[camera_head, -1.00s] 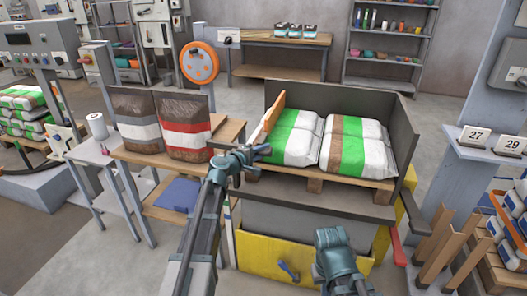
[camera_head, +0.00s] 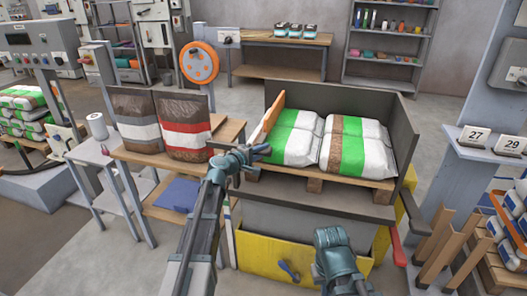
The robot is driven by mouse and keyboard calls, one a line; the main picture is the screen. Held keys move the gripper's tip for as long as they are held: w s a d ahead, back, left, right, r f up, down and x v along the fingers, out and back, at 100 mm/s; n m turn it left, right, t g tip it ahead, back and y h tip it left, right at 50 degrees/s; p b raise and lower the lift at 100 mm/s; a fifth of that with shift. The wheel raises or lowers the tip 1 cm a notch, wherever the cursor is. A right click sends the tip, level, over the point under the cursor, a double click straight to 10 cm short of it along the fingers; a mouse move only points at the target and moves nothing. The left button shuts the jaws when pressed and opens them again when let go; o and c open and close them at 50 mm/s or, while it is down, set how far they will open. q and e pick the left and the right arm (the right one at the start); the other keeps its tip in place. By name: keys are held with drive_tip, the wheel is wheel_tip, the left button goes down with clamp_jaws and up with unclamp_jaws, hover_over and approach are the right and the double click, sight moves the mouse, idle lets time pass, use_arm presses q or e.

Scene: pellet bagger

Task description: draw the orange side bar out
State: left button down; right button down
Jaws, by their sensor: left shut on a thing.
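The orange side bar (camera_head: 270,118) stands along the left side of the grey stacking bay, beside the green and white bags (camera_head: 298,138) on the pallet. My left gripper (camera_head: 258,152) is at the near end of the bar, shut on it; the wrist hides part of that end. My right arm comes in at the bottom, right of centre, in front of the yellow bin; its fingers are hidden, so I cannot tell how they stand.
The bay's grey wall (camera_head: 403,128) rises on the right and back. A wooden table (camera_head: 228,130) with two brown bags (camera_head: 183,125) stands to the left. A yellow bin (camera_head: 262,252) is below the bay. A red handle (camera_head: 397,247) sticks out at the lower right.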

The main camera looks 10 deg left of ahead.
use_arm(q)
drive_tip(key=a, duration=1.8)
drive_tip(key=shift+w+a, duration=0.25)
drive_tip(key=c, duration=0.8)
unclamp_jaws()
drive_tip(key=p+v, duration=0.2)
drive_tip(key=v, duration=1.1)
drive_tip(key=shift+s+r, duration=0.2)
drive_tip(key=shift+s, duration=0.15)
drive_tip(key=shift+a, duration=0.1)
